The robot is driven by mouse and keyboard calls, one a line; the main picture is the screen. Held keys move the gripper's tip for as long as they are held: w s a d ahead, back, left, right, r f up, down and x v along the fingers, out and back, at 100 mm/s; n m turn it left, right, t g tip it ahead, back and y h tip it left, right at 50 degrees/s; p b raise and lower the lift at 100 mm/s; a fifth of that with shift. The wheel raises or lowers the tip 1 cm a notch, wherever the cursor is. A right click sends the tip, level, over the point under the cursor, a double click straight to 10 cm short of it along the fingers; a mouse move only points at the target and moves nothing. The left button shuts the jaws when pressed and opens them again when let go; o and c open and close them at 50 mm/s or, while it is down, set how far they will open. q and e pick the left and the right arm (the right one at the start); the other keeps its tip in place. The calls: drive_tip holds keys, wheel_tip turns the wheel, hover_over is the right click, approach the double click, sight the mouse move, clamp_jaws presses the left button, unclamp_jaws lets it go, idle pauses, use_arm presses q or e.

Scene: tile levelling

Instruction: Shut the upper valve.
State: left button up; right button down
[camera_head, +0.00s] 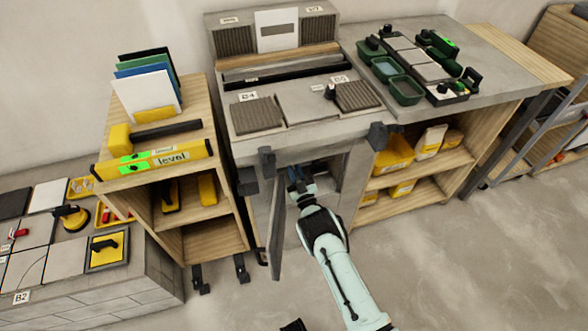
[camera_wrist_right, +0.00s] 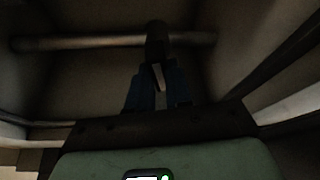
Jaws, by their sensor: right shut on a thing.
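My right gripper (camera_head: 294,176) reaches into the open cabinet under the grey worktop. In the right wrist view its blue fingers (camera_wrist_right: 157,90) are shut on a pale, narrow valve lever (camera_wrist_right: 157,74). The lever hangs below a dark valve body (camera_wrist_right: 155,42), which sits on a horizontal pipe (camera_wrist_right: 85,42). Only one valve shows, and I cannot tell from this view whether it is the upper one. The inside of the cabinet is dark. In the head view the valve and pipe are hidden.
The cabinet door (camera_head: 277,225) stands open just left of my right arm. A wooden cart (camera_head: 190,125) with a yellow level (camera_head: 155,160) stands further left. Wooden shelves (camera_head: 425,180) with yellow bins are on the right. The floor in front is mostly clear.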

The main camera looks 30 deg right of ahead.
drive_tip(key=c, duration=1)
unclamp_jaws()
drive_tip(key=shift+c, duration=0.2)
use_arm(q)
drive_tip(key=shift+g, duration=0.6)
drive_tip(key=shift+s+d+r+p, duration=0.25)
drive_tip(key=shift+s+r+p, duration=0.5)
drive_tip(key=shift+r+p, duration=0.2)
drive_tip(key=shift+s+d+r+p, duration=0.2)
drive_tip(key=shift+s+r+p, duration=0.5)
drive_tip(key=shift+r+p, duration=0.25)
use_arm(e)
drive_tip(key=v, duration=1.3)
drive_tip(key=shift+s, duration=0.25)
